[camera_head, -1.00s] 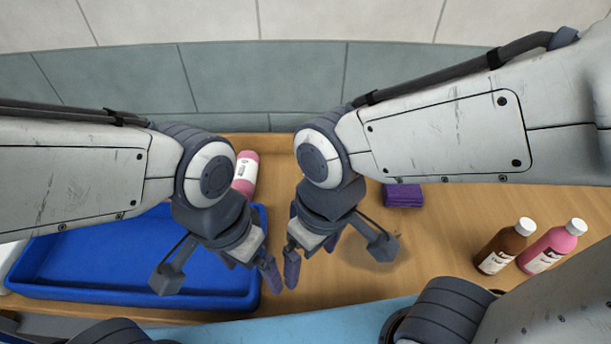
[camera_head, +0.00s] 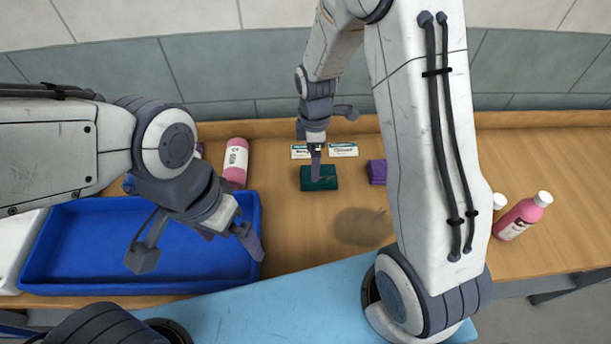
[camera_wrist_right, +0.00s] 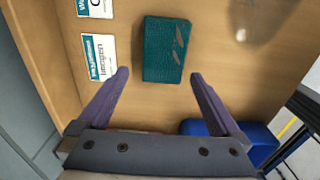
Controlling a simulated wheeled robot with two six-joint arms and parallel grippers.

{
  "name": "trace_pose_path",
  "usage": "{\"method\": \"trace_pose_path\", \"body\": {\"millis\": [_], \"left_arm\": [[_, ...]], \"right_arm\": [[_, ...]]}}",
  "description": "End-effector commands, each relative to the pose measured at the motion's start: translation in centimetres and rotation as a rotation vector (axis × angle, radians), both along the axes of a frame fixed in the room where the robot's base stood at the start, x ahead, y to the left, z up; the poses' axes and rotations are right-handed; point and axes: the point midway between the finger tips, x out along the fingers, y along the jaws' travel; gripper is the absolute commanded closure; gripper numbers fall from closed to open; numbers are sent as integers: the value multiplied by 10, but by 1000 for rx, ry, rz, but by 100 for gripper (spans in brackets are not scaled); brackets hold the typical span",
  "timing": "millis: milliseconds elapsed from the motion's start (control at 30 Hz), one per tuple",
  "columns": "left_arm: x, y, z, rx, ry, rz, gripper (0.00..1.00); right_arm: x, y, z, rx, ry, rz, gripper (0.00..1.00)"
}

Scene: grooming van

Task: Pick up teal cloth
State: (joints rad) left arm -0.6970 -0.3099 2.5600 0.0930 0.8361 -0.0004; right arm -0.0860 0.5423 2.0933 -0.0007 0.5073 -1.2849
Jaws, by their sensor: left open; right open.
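The teal cloth (camera_head: 330,182) is a folded dark teal rectangle lying on the wooden counter, just in front of two small cards. In the right wrist view the cloth (camera_wrist_right: 165,52) lies flat, ahead of and between the two fingertips. My right gripper (camera_head: 316,165) is over the cloth in the head view and covers a little of it. In the right wrist view the right gripper (camera_wrist_right: 160,75) is open and empty, its fingers spread wider than the cloth. My left gripper (camera_head: 250,235) is open over the right side of the blue tray, away from the cloth.
The blue tray (camera_head: 60,285) sits at the left. A pink bottle (camera_head: 235,158) lies behind it. A purple cloth (camera_head: 377,172) is right of the teal one. White cards (camera_head: 343,150) lie behind. Another pink bottle (camera_head: 522,218) stands at the right.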

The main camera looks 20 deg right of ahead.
Motion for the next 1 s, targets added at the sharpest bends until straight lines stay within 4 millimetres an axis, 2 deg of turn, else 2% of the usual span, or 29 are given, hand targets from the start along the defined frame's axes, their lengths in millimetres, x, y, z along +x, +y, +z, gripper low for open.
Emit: {"method": "trace_pose_path", "body": {"millis": [200,500,800,867,900,1000], "left_arm": [[0,0,6,0,0,0,0],[0,0,17,0,0,1,0],[0,0,17,0,0,1,0],[0,0,17,0,0,1,0],[0,0,17,0,0,1,0],[0,0,17,0,0,1,0]], "right_arm": [[-1,-1,-15,0,3,-1,0],[-3,-3,-55,-1,2,-1,0],[-2,-3,-60,0,-2,-2,0],[-2,-2,-60,0,-2,-1,19],[-2,-2,-59,0,-2,-1,34],[-2,-2,-59,0,-2,-1,69]]}}
